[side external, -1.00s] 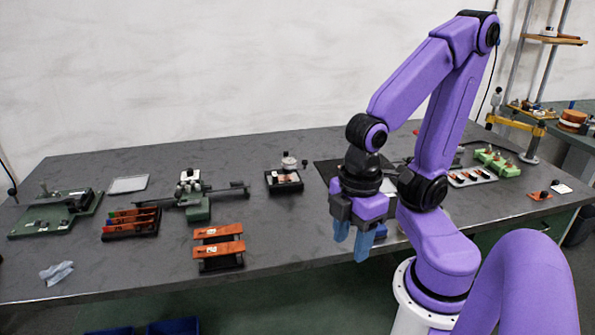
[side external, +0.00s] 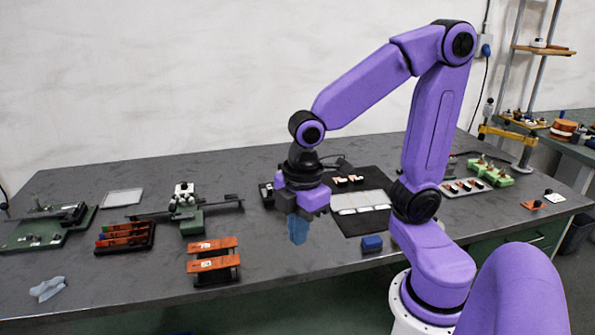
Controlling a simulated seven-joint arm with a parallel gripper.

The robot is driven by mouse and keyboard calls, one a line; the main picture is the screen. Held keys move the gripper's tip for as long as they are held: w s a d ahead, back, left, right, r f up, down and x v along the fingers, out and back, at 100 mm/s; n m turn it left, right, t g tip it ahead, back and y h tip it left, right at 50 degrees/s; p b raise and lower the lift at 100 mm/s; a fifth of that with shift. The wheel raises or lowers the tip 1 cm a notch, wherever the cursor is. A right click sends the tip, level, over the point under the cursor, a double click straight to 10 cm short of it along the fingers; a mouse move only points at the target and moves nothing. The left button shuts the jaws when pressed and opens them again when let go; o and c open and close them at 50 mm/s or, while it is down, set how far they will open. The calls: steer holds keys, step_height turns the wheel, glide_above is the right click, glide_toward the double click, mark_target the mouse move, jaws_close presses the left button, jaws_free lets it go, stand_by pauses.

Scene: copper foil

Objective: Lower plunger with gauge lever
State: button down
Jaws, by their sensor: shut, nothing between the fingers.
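The gauge stand with its black base (side external: 266,196) is mostly hidden behind my gripper. Only the left edge of the base shows, and the dial, plunger and lever cannot be made out. My gripper (side external: 298,232) has blue fingers pointing down, shut and empty. It hangs in front of the gauge stand in this view. I cannot tell whether it touches any part of it.
A black mat (side external: 380,227) with pale strips lies to the right, with a blue block (side external: 372,243) at its front edge. A green fixture (side external: 192,222) and orange-topped rack (side external: 213,265) stand to the left. Bare grey table (side external: 320,262) lies in front.

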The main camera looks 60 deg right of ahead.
steer(key=w+d+n+h, duration=0.1)
steer(key=w+d+n, duration=0.1)
steer(key=w+d, duration=0.65)
steer(key=w+d+n, duration=0.2)
steer(key=w+d, duration=0.3)
steer(key=w, duration=0.6)
steer(key=w+d+f+n, duration=0.1)
steer(key=w+d, duration=0.1)
steer(key=d, duration=1)
steer(key=w+d+f+n+h, duration=0.1)
steer(key=d+n, duration=0.1)
steer(key=d, duration=1)
steer(key=shift+w+f, duration=0.15)
steer(key=shift+w, duration=0.25)
steer(key=f, duration=0.3)
steer(key=d+f, duration=0.1)
steer(key=f, duration=0.2)
steer(key=d+f, duration=0.1)
steer(key=f, duration=0.2)
steer(key=shift+w+f, duration=0.3)
steer(key=shift+f, duration=0.1)
steer(key=shift+w+d+f, duration=0.2)
steer(key=shift+d+f, duration=0.05)
steer(key=shift+d, duration=0.35)
steer(key=shift+w+d+f, duration=0.2)
steer(key=shift+d+f, duration=0.1)
steer(key=shift+d, duration=0.25)
steer(key=shift+w+d+f, duration=0.2)
steer(key=shift+d+f, duration=0.05)
steer(key=shift+d, duration=0.35)
